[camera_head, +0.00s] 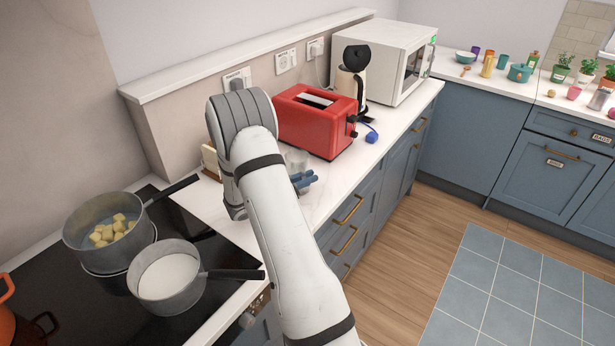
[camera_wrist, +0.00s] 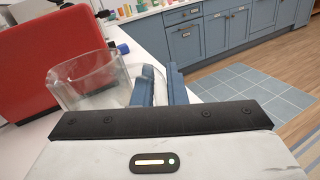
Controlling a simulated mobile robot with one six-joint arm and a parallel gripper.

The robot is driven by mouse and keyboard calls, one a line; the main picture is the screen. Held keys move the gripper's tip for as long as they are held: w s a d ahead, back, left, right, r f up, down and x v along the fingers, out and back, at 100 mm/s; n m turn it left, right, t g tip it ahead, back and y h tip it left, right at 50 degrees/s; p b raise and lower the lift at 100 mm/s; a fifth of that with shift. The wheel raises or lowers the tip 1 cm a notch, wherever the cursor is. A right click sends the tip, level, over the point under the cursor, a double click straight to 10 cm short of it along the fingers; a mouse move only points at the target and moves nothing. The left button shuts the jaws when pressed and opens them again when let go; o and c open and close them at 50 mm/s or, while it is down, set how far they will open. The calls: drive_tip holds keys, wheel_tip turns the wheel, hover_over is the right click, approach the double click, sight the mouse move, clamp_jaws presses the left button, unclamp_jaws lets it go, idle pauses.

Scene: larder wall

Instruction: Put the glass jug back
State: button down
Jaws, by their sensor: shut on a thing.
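The clear glass jug (camera_head: 296,159) is beside the red toaster's near end, partly hidden behind my arm and gripper. In the wrist view the jug (camera_wrist: 88,82) is upright, with its open rim up and its handle side towards my fingers. My gripper (camera_head: 305,180) has blue fingers; they also show in the wrist view (camera_wrist: 160,84), closed at the jug's handle side. The handle itself is mostly hidden by the fingers. I cannot tell whether the jug's base touches the counter.
Two pans, one with yellow chunks (camera_head: 110,229) and one with white liquid (camera_head: 168,276), are on the hob at left. The counter's front strip is clear.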

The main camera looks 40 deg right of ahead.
drive_tip(key=c, duration=1.5)
unclamp_jaws()
drive_tip(key=shift+o, duration=0.2)
drive_tip(key=shift+f, duration=0.15)
drive_tip(key=a, duration=0.2)
drive_tip(key=a+b, duration=0.1)
drive_tip(key=a, duration=0.1)
drive_tip(key=a+b, duration=0.1)
drive_tip(key=a, duration=0.1)
drive_tip(key=shift+w+a+f, duration=0.1)
drive_tip(key=shift+w, duration=0.3)
drive_tip(key=shift+a+b, duration=0.35)
drive_tip(key=shift+a, duration=0.3)
drive_tip(key=s+a+r+m+g+y, duration=0.2)
drive_tip(key=s+r+m+y, duration=0.25)
drive_tip(key=s+r, duration=0.2)
drive_tip(key=s+a+r+m+t+y, duration=0.3)
drive_tip(key=s+a+m+y, duration=0.2)
drive_tip(key=s+a, duration=0.4)
drive_tip(key=s+a+r+m+t+y, duration=0.3)
drive_tip(key=s+a+m+y, duration=0.3)
drive_tip(key=s+a+y, duration=0.2)
drive_tip(key=shift+s+a, duration=0.5)
